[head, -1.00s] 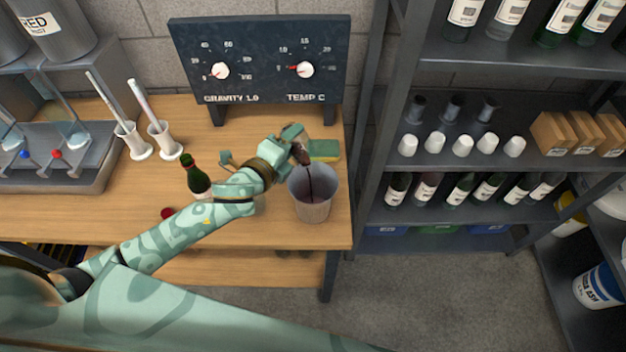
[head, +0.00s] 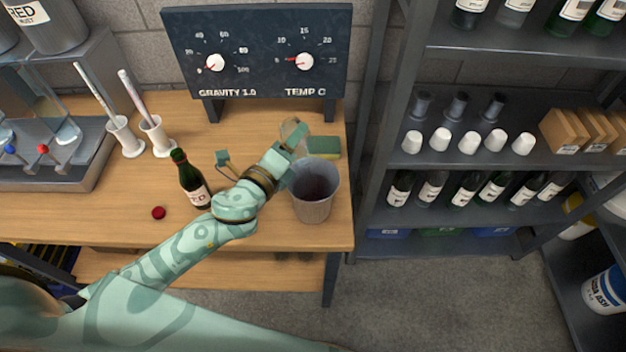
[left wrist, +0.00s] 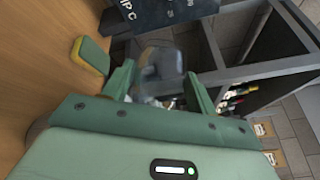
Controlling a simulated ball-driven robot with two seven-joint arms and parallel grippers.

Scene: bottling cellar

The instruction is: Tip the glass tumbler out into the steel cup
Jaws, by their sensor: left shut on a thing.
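The steel cup (head: 315,198) stands upright near the right end of the bench, with dark red liquid inside. My left gripper (head: 293,138) is behind and above the cup's back-left side, shut on the glass tumbler (head: 293,129). The tumbler is clear and mostly hidden by the gripper in the head view. In the left wrist view the tumbler (left wrist: 160,68) shows between the two fingers (left wrist: 160,90), with no dark liquid visible in it. No stream falls from it. My right gripper is not in view.
A green and yellow sponge (head: 323,146) lies behind the cup. A dark wine bottle (head: 190,180) and a red cap (head: 158,213) are left of my arm. White holders (head: 125,138) with rods stand farther left. A gauge panel (head: 258,55) is behind; shelves (head: 400,165) stand right.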

